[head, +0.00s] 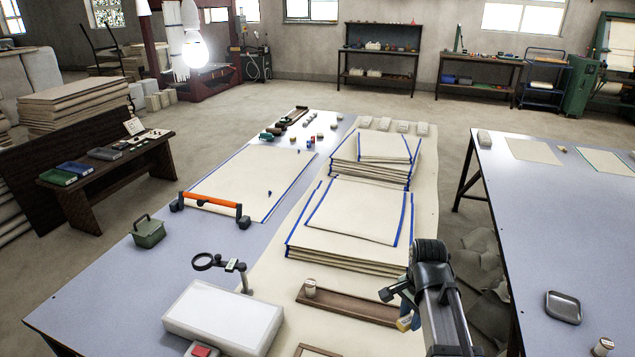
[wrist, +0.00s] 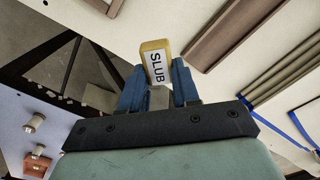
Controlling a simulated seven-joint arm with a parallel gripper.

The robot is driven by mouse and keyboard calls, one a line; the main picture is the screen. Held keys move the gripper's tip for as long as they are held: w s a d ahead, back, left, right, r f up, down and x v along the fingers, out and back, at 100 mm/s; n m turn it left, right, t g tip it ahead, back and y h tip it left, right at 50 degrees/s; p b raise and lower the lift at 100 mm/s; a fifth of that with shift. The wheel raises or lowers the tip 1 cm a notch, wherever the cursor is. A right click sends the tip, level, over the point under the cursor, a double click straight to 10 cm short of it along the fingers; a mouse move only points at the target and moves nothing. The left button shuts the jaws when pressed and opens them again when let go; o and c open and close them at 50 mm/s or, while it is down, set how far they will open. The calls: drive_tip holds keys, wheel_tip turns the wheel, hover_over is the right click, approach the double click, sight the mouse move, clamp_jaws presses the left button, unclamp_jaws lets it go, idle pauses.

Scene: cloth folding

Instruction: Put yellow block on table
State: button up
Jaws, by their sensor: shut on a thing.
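The yellow block (wrist: 155,46) has a white label reading "SLUB". It sits between the blue fingers of my gripper (wrist: 158,84), which is shut on it. In the head view my gripper (head: 405,314) is at the lower right of the long table (head: 110,290), near its right edge, and the block (head: 404,324) shows small at the fingertips. The block seems to be held above the surface; the exact height cannot be told. A second table (head: 545,205) stands to the right, across a gap.
Stacked cloths with blue edges (head: 345,215) lie beyond. A metal tray (head: 563,307) and a spool (head: 602,346) are on the right table, whose middle is mostly clear.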

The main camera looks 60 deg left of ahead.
sight(404, 353)
drive_tip(key=shift+s+d+m, duration=0.3)
drive_tip(key=shift+s+d, duration=0.1)
drive_tip(key=shift+d, duration=0.3)
drive_tip(key=shift+f, duration=0.15)
drive_tip(key=shift+f, duration=4.9)
drive_tip(key=shift+f, duration=0.1)
drive_tip(key=o, duration=1)
wheel_tip(404, 353, up, 12)
drive_tip(key=shift+r, duration=0.1)
